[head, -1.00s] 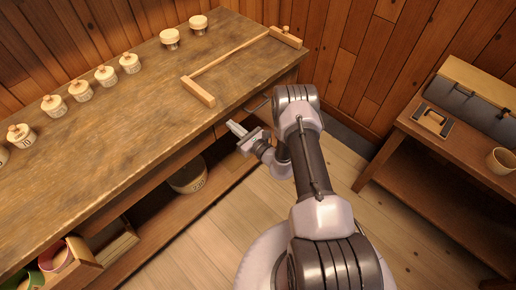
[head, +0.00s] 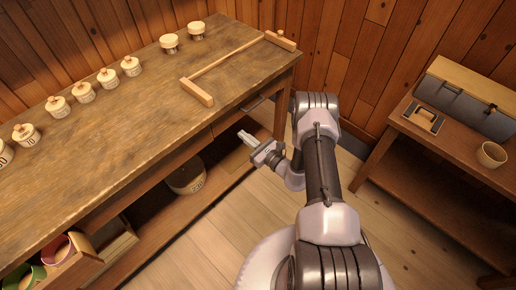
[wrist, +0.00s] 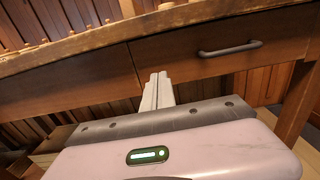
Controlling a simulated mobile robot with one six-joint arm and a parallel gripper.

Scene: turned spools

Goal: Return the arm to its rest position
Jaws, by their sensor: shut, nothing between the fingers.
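My gripper (head: 246,138) is in front of the workbench (head: 150,110), below the level of its top and near the drawer front. Its fingers are together with nothing between them. In the wrist view the closed fingers of my gripper (wrist: 158,82) point at the bench's drawer front (wrist: 75,85), and a gap seems to lie between them, though its size is hard to judge. My arm is folded above the floor between the bench and the side table.
Several lidded spools (head: 84,92) line the bench's back. A wooden frame (head: 225,66) lies near its right end. A drawer handle (wrist: 230,49) juts out. A lower shelf holds a round container (head: 187,178). A side table (head: 430,150) stands right, bearing a cup (head: 491,155). Floor (head: 215,230) between is open.

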